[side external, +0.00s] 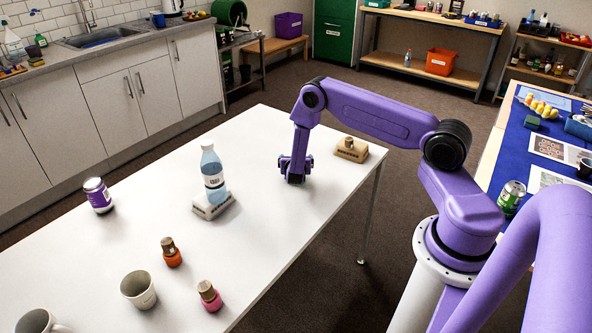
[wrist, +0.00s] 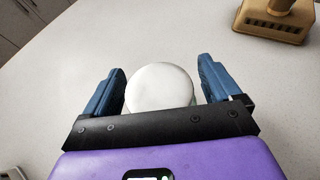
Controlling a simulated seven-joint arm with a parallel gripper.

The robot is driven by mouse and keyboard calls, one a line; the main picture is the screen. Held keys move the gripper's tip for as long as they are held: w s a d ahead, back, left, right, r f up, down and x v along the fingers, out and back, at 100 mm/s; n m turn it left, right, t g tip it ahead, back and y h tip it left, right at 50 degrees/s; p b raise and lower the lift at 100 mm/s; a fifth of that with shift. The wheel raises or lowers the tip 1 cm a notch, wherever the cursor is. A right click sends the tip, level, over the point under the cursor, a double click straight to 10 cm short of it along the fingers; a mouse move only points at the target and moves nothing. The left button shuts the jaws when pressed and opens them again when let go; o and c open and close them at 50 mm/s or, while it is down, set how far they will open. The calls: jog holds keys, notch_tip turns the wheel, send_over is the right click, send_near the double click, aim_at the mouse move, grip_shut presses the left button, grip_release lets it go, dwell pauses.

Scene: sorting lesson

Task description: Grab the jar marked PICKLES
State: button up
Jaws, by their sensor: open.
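My gripper (side external: 295,172) is low over the white table, right of the water bottle in the side view. In the wrist view my gripper (wrist: 162,84) is open, with one blue finger on each side of a round white lid (wrist: 160,86). A gap shows between the lid and each finger. A thin greenish edge shows under the lid. No label on this jar-like thing is visible, so I cannot tell whether it reads PICKLES. In the side view my gripper hides it.
A tan block (side external: 350,150) with a knob stands just right of my gripper.

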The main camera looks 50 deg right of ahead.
jog(key=c, duration=1.1)
jog(key=shift+c, duration=0.4)
jog(key=shift+r, duration=0.15)
